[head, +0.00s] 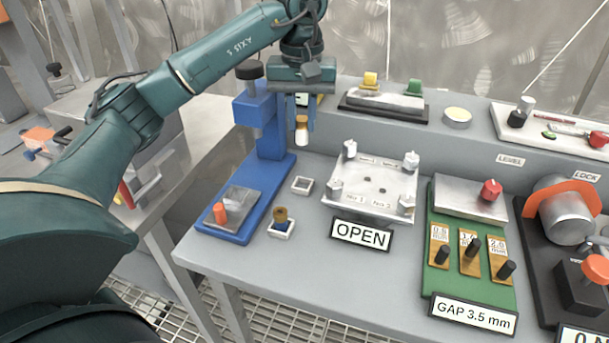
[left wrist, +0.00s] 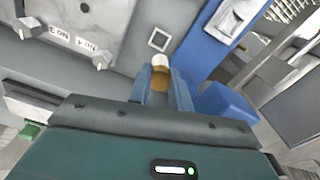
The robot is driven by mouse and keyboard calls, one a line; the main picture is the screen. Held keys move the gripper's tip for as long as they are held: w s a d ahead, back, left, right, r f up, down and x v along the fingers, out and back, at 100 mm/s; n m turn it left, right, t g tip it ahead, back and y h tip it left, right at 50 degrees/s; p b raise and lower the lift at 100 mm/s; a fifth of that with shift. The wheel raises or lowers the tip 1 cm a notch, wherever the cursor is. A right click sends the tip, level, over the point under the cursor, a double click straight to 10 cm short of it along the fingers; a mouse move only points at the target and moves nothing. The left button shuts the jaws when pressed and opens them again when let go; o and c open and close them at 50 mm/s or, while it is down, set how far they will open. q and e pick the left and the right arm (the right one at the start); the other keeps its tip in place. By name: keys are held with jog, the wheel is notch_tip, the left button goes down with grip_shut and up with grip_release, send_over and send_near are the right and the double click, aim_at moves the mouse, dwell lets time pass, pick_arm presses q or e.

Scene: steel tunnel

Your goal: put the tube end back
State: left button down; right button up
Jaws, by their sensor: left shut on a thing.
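My left gripper (head: 302,122) hangs pointing down beside the blue stand (head: 270,150). It is shut on a small brown tube end with a pale tip (head: 302,134). In the left wrist view the tube end (left wrist: 160,68) sits between the blue fingers (left wrist: 161,92). An empty small white square holder (head: 302,185) lies on the bench below the gripper; it also shows in the left wrist view (left wrist: 159,39), apart from the tube end. A second white holder (head: 281,230) has a brown-topped piece (head: 281,215) standing in it. My right gripper is not in view.
A white plate with several knobs (head: 368,190) and an OPEN sign (head: 361,235) lie right of the holders. A green gauge panel (head: 470,250) is farther right. The blue stand's base carries a grey plate and an orange peg (head: 220,213). A raised ledge runs behind.

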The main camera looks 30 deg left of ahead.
aim_at(302, 142)
pick_arm(q)
notch_tip(302, 142, down, 8)
jog(key=shift+r, duration=0.25)
notch_tip(302, 142, down, 4)
jog(key=shift+f+b, duration=0.2)
jog(key=shift+b, duration=0.1)
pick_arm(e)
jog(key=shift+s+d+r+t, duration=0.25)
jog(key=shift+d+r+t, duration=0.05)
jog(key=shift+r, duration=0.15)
pick_arm(q)
jog(key=shift+f, duration=0.15)
jog(key=c, duration=1.3)
grip_release()
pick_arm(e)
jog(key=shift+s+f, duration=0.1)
